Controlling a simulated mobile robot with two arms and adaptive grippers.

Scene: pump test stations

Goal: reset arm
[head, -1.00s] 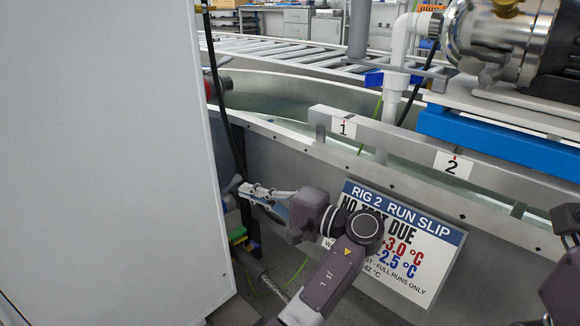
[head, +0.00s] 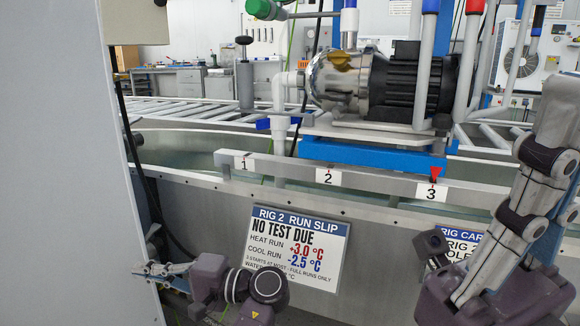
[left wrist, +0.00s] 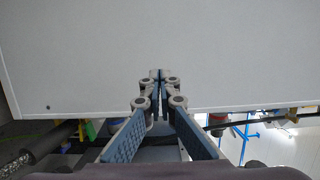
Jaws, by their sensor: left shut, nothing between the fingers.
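My left gripper (head: 152,271) is at the lower left of the head view, in front of the lower edge of a large pale panel. In the left wrist view its fingers (left wrist: 160,80) are closed together with nothing between them. The pale panel (left wrist: 90,60) fills most of that view beyond the fingertips. I cannot tell whether they touch it. My right arm rises along the right side of the head view. Its fingertips are not clearly visible.
The pale panel (head: 60,160) blocks the left side. A metal tank wall (head: 390,240) carries the RIG 2 RUN SLIP sign (head: 298,248) and tags 1, 2 and 3. A pump (head: 380,85) sits on a blue base (head: 370,157) above it. Rollers (head: 180,108) lie behind.

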